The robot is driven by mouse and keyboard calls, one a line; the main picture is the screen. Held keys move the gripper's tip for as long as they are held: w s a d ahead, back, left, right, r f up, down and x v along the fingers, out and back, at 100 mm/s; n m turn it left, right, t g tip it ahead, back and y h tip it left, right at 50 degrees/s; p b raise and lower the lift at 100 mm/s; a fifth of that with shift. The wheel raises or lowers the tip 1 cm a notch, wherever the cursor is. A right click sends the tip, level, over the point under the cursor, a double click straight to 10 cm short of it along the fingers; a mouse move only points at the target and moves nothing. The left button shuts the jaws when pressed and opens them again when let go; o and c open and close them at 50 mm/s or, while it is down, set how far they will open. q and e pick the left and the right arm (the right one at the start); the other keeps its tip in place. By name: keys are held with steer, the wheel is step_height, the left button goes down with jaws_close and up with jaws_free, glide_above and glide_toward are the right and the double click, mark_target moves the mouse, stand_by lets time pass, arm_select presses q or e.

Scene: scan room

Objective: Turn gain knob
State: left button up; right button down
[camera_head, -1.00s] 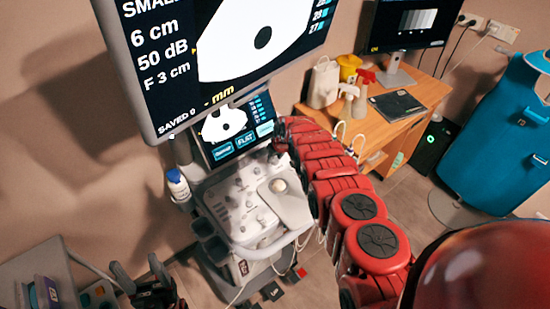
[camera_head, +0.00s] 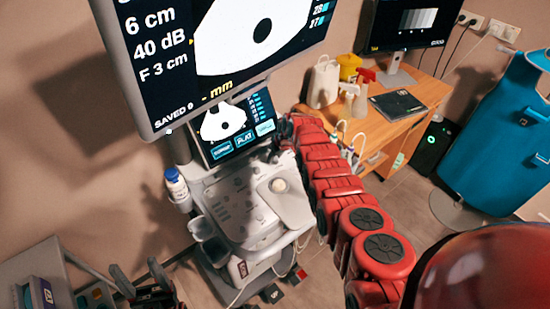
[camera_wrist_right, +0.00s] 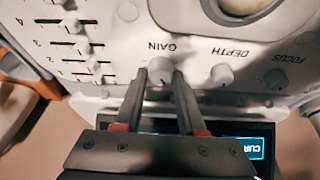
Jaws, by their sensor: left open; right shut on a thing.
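The gain knob (camera_wrist_right: 160,66) is a small pale round knob beside the printed word GAIN on the console panel. In the right wrist view my right gripper (camera_wrist_right: 161,78) has one finger on each side of it and is shut on it. In the head view my red right arm reaches to the upper right of the ultrasound console (camera_head: 245,212), where the knob cannot be made out. The large monitor (camera_head: 165,65) reads 40 dB. My left gripper (camera_head: 150,292) is open and empty at the lower left edge, away from the console.
The depth knob (camera_wrist_right: 221,75) and focus knob (camera_wrist_right: 276,79) lie to the right of the gain knob, and several sliders (camera_wrist_right: 74,24) to the left. A small touchscreen (camera_head: 235,130) stands behind the panel. A wooden desk (camera_head: 425,90) with bottles is at the right.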

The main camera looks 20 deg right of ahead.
steer(key=shift+d+f+n+y+b, duration=0.1)
steer(key=shift+f+n+y+b, duration=0.15)
steer(key=shift+n+b, duration=1.25)
steer(key=shift+r+g+b, duration=0.15)
steer(key=shift+g+b, duration=0.15)
steer(key=shift+b, duration=1.15)
steer(key=c, duration=0.5)
jaws_free()
steer(key=shift+r+y, duration=0.1)
steer(key=shift+y, duration=0.15)
steer(key=shift+r, duration=0.1)
